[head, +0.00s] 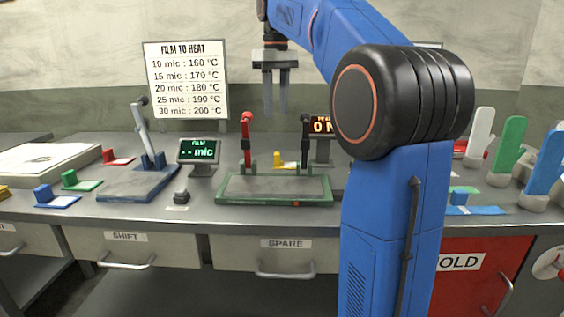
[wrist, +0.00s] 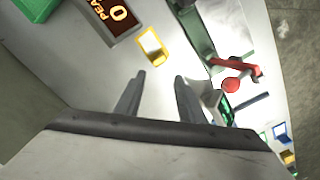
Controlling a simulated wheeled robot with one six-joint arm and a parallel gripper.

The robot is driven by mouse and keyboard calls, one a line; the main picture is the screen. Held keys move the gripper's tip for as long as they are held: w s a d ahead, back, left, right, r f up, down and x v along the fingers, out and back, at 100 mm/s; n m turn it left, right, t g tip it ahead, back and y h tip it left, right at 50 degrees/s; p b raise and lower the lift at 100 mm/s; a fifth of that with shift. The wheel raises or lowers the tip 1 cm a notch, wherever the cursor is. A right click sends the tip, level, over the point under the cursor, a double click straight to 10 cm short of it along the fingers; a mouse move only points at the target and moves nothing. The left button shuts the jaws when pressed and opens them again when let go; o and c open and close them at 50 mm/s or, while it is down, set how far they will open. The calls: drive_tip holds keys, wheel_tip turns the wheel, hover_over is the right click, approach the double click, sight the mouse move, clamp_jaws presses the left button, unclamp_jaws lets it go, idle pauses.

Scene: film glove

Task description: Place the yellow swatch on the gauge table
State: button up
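A yellow swatch (head: 287,166) with an upright tab lies on the bench behind the green-framed press, near the back wall. It also shows in the wrist view (wrist: 152,46), ahead of my fingertips and apart from them. My gripper (head: 275,112) hangs pointing down above the swatch's area, its two fingers apart and empty. The wrist view shows the same gap between the fingers (wrist: 160,76). The likely gauge table is a blue-grey plate (head: 130,184) with a raised lever, left of the display reading "mic" (head: 199,151). No swatch shows on that plate.
The green-framed press (head: 274,190) with red and black upright levers stands in front of the swatch. A display (head: 322,126) stands close behind it. Red (head: 118,157), green (head: 82,181) and blue (head: 58,197) swatches lie at left. A small button box (head: 181,195) is mid-bench.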

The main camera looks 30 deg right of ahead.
drive_tip(key=r+m, duration=0.2)
drive_tip(key=m, duration=0.7)
hover_over(277, 153)
wheel_tip(277, 153, down, 12)
drive_tip(key=shift+a+r, duration=0.15)
drive_tip(key=shift+r, duration=0.1)
drive_tip(key=shift+f, duration=2.7)
clamp_jaws()
